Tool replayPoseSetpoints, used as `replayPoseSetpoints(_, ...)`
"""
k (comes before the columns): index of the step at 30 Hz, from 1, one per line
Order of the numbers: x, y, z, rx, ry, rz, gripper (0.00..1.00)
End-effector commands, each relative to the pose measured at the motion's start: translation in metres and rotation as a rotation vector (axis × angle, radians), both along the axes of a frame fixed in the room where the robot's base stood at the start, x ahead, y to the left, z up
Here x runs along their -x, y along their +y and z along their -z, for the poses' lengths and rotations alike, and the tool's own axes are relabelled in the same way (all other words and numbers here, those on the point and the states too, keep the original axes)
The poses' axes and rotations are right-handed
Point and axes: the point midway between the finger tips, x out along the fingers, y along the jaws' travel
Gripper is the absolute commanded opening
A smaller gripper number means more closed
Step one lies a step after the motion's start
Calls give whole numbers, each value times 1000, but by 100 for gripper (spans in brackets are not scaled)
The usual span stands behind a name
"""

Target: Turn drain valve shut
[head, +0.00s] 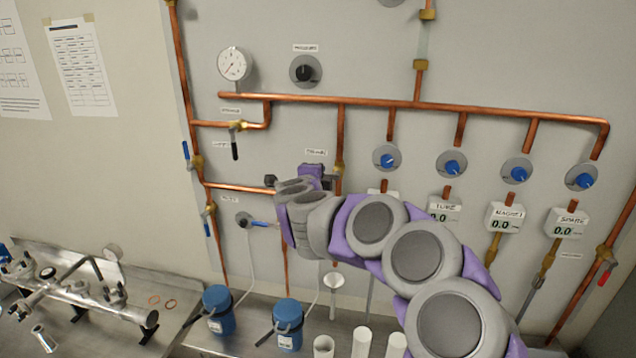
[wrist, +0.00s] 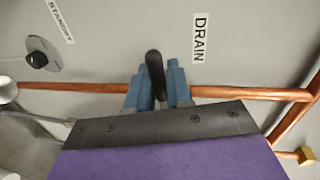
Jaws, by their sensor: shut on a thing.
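The drain valve shows in the wrist view as a black handle (wrist: 155,72), beside the DRAIN label (wrist: 200,38) on the wall. My gripper (wrist: 153,88) is shut on this handle, with a blue-grey finger on each side of it. The handle's top stands out above the fingers. A copper pipe (wrist: 70,87) runs behind it, and the valve body is hidden by my fingers and dark palm. In the head view, my grey and purple arm reaches up to the pipe wall, and the grip itself is too small to make out.
Blue knobs (head: 452,167) and white digital readouts (head: 503,217) line the wall at right. A gauge (head: 234,64) is at upper left. Blue canisters (head: 217,304) and white cylinders (head: 361,341) stand below. A bench with metal fittings (head: 90,284) is at left.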

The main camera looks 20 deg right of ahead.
Motion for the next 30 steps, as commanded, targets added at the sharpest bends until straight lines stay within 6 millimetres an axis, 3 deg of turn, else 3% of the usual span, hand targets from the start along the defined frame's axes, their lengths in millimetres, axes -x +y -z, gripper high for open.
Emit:
replayPoseSetpoints(21, 0, 0, 1, -73, -37, 3, 0)
replayPoseSetpoints(22, 0, 0, 1, -73, -37, 3, 21)
replayPoseSetpoints(27, -1, 0, 1, -70, -38, 2, 36)
replayPoseSetpoints(30, -3, 0, 1, -69, -38, 2, 36)
